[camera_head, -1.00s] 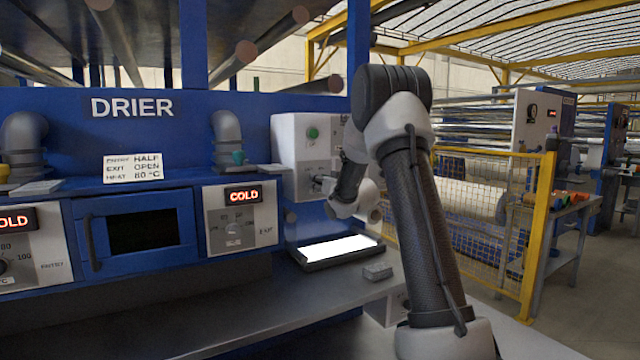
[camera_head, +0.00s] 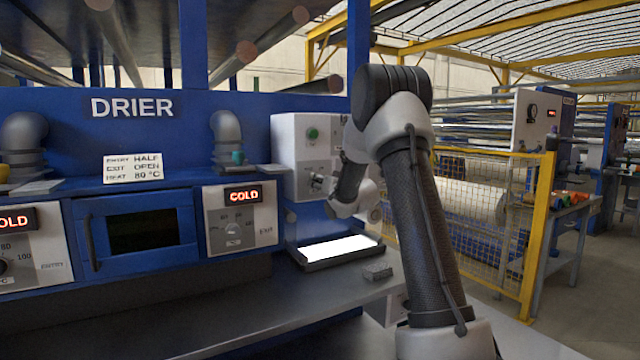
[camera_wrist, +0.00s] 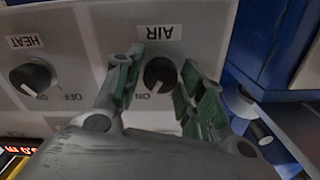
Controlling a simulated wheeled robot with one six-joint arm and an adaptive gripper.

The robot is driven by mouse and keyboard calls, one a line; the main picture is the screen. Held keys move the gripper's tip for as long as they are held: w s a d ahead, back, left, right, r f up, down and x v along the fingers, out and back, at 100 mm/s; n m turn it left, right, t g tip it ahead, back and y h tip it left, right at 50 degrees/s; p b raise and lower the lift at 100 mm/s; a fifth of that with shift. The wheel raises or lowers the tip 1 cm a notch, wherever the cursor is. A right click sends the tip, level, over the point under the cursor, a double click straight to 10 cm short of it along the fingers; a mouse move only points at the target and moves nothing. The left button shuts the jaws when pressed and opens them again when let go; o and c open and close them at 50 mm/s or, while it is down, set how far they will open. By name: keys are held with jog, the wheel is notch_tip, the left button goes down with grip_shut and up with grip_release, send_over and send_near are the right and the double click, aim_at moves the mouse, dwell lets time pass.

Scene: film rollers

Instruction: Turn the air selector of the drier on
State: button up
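The air selector (camera_wrist: 160,72) is a dark round knob under an AIR label, upside down in the wrist view. A pale mark shows at its lower left edge, near partly hidden lettering. My gripper (camera_wrist: 156,75) is open, with one green-padded finger on each side of the knob.
The heat knob (camera_wrist: 33,77) is left of the air selector in the wrist view. A blue frame (camera_wrist: 262,50) stands close on the right. Below the control box is a bright lit tray (camera_head: 338,248). A yellow mesh guard (camera_head: 490,215) stands to the right.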

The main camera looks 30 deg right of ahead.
jog(key=shift+o, duration=0.5)
jog(key=s, duration=1.2)
jog(key=shift+d, duration=0.2)
